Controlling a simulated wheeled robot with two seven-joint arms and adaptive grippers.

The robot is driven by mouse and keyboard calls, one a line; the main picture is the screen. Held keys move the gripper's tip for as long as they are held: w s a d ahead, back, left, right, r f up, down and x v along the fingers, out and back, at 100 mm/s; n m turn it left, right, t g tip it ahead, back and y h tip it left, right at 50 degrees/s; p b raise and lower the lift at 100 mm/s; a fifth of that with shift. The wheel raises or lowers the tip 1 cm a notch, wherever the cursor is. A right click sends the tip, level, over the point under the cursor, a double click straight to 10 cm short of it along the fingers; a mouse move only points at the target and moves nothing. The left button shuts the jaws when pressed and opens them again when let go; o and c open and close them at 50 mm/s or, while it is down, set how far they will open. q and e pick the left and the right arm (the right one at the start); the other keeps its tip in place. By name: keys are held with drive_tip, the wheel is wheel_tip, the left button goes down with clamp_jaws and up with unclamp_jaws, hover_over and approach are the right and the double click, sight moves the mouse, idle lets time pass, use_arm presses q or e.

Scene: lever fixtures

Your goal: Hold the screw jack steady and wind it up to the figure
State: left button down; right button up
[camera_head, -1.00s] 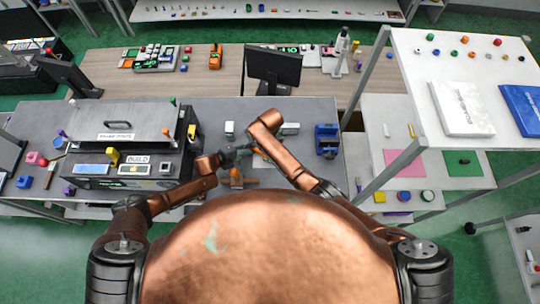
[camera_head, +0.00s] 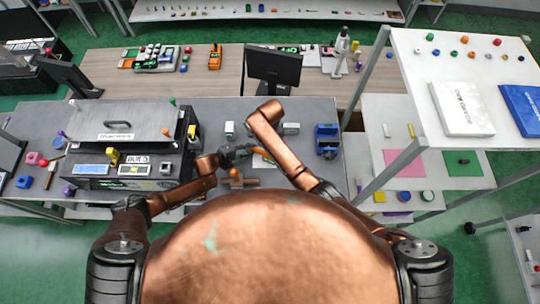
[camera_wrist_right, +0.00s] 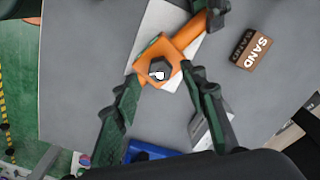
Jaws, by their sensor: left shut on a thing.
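The orange screw jack (camera_wrist_right: 160,52) shows in the right wrist view, with a dark hex head and a small white pointer mark on it. An orange shaft (camera_wrist_right: 190,35) runs from it toward the top. My left gripper (camera_wrist_right: 212,12) is shut on that shaft at the top of the view. My right gripper (camera_wrist_right: 163,72) has its two fingers apart, one on each side of the hex head; I cannot tell whether they touch it. In the head view the left gripper (camera_head: 226,157) is small beside the right arm, and the jack is mostly hidden.
A brown block marked SAND (camera_wrist_right: 251,50) lies near the jack. A blue device (camera_head: 327,140) stands to the right on the grey table. A large grey box (camera_head: 125,130) fills the left side, a dark monitor (camera_head: 274,66) stands behind, and a white shelf (camera_head: 470,60) overhangs at right.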

use_arm(q)
drive_tip(key=shift+a, duration=0.1)
drive_tip(key=shift+f, duration=0.1)
use_arm(e)
wheel_tip(320, 180, up, 12)
idle(0.4)
use_arm(q)
drive_tip(key=c, duration=1.7)
unclamp_jaws()
drive_tip(key=shift+s+a, duration=0.1)
drive_tip(key=shift+v, duration=3.95)
